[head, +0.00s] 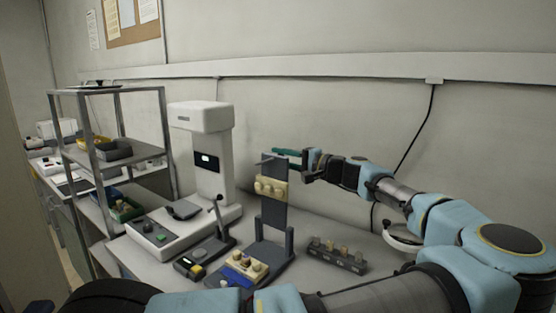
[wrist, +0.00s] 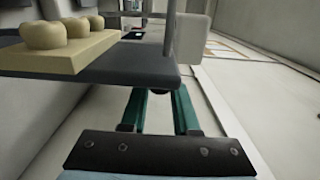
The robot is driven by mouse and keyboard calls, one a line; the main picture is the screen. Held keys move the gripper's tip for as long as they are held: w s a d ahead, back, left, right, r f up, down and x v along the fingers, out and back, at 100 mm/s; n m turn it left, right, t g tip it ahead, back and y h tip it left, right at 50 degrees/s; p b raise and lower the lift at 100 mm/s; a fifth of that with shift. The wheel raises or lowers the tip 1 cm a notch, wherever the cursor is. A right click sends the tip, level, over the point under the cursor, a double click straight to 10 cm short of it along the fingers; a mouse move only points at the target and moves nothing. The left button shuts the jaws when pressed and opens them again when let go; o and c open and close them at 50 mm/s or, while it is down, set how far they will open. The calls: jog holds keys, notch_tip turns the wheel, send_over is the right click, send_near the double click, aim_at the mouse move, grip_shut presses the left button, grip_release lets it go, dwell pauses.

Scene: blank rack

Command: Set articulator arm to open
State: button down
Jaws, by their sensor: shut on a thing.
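The articulator (head: 273,235) stands on the bench in the middle of the head view, with a dark grey base and upright. Its upper arm (head: 274,208) points upward and carries a cream dental cast (head: 270,187); a second cream cast (head: 247,264) lies on the base. My gripper (head: 283,153) reaches in from the right, with its teal fingers at the top end of the arm. In the wrist view, the fingers (wrist: 160,98) run behind the dark arm plate (wrist: 110,67), beside the cast teeth (wrist: 62,36). The plate hides the fingertips and the exact contact.
A white machine (head: 205,160) stands left of the articulator, with a small dark device (head: 203,259) before it. A dark rack with several small blocks (head: 337,254) lies to the right. Grey shelving (head: 115,150) is at the left. The wall is close behind.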

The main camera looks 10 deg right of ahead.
jog(key=c, duration=0.7)
grip_release()
jog(key=b+v, duration=0.3)
jog(key=v, duration=0.7)
jog(key=shift+s+d+b, duration=0.3)
